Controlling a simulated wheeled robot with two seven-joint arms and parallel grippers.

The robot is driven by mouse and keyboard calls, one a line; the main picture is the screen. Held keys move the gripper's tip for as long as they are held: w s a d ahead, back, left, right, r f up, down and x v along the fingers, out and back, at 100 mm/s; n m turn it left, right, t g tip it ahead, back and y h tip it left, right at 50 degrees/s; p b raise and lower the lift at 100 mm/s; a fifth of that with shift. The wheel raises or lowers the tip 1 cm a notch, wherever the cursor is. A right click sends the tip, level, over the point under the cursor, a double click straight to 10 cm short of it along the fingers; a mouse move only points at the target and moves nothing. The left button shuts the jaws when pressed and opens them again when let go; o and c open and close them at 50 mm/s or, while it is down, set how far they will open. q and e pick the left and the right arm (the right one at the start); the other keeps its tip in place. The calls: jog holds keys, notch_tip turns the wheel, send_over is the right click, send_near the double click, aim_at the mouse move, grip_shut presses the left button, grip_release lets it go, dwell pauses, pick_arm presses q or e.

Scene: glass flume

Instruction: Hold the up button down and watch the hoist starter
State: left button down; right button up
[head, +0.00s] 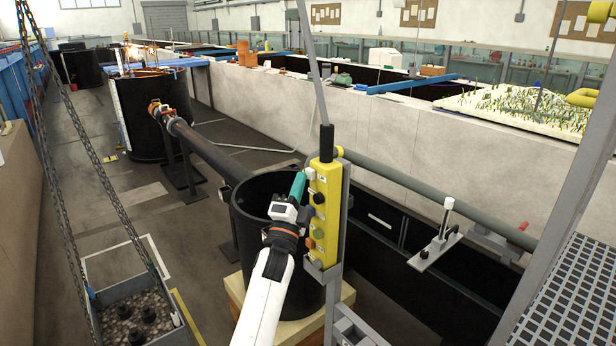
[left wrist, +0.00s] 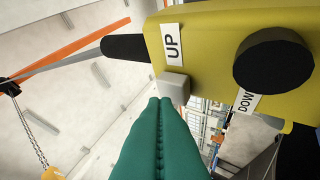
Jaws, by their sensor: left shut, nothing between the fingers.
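The yellow push-button pendant (head: 326,215) hangs from a cable beside a grey post in the head view. In the left wrist view the yellow pendant (left wrist: 220,60) fills the upper right. It carries a white UP label (left wrist: 173,42), a pale grey square button (left wrist: 173,88) beside that label, and a large black round button (left wrist: 273,61) near a partly hidden DOWN label. My left gripper (head: 300,176), with green fingers, is shut and empty. Its fingertips (left wrist: 160,101) are right by the grey button; I cannot tell whether they touch or press it. I cannot make out the hoist starter.
A black round tank (head: 252,215) stands on a wooden base behind my left arm. A chain-hung crate (head: 110,280) holding pebbles and dark weights is at the lower left. A long concrete wall (head: 410,140) runs behind, and a metal grating (head: 570,300) is at the right.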

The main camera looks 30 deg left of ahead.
pick_arm(q)
jog(key=shift+w+d+b, duration=0.25)
jog(key=shift+w+b, duration=0.25)
jog(key=shift+w, duration=0.1)
dwell(0.8)
jog(key=shift+s, duration=0.1)
dwell(1.5)
jog(key=shift+s+a+p, duration=0.25)
jog(key=shift+s, duration=0.2)
jog(key=shift+s+a+p, duration=0.2)
jog(key=shift+s, duration=0.25)
jog(key=s, duration=0.1)
jog(key=s+a+p, duration=0.1)
jog(key=s, duration=0.1)
jog(key=s+a, duration=0.1)
jog(key=shift+s+p, duration=0.35)
dwell(1.1)
